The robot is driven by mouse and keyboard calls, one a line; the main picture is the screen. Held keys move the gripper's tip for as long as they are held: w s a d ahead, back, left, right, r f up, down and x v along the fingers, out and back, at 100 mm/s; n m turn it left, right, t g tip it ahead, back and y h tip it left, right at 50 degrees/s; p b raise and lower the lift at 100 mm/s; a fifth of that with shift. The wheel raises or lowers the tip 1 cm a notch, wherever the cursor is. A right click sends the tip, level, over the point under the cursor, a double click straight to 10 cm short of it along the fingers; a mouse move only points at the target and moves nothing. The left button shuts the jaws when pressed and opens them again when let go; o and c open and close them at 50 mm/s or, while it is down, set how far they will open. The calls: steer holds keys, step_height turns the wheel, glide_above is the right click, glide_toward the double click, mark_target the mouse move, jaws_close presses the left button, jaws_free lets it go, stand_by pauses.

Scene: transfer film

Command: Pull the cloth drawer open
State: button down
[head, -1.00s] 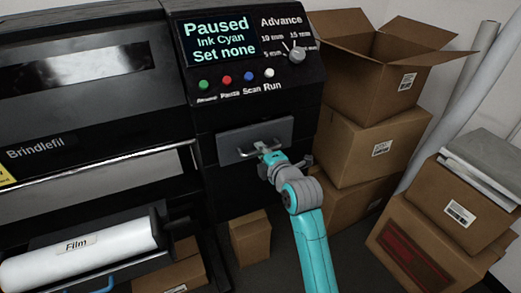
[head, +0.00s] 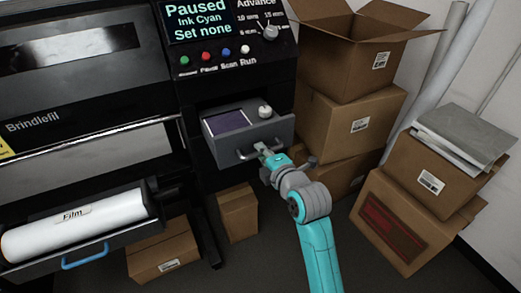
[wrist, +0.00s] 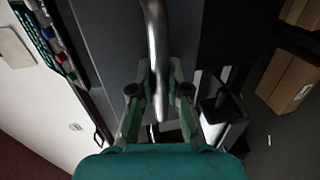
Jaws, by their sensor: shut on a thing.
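The cloth drawer (head: 283,131) is a grey drawer in the black printer, below the control panel. It stands partly out, and its inside shows a dark purple cloth pad (head: 226,122) and a small whitish round item (head: 265,111). My gripper (head: 262,148) is at the drawer's front and is shut on its metal bar handle (head: 244,155). In the wrist view the handle (wrist: 156,50) runs between the two fingers of my gripper (wrist: 159,100). Part of the handle is hidden behind the fingers.
The control panel (head: 230,67) reads "Paused, Ink Cyan, Set none". A white film roll (head: 75,222) sits at the lower left. Cardboard boxes (head: 350,125) are stacked close to the right of the drawer. A small box (head: 238,213) stands on the floor below it.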

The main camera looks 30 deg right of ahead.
steer(key=c, duration=1.1)
jaws_free()
steer(key=shift+c, duration=0.2)
steer(key=v, duration=1.1)
steer(key=shift+s, duration=0.4)
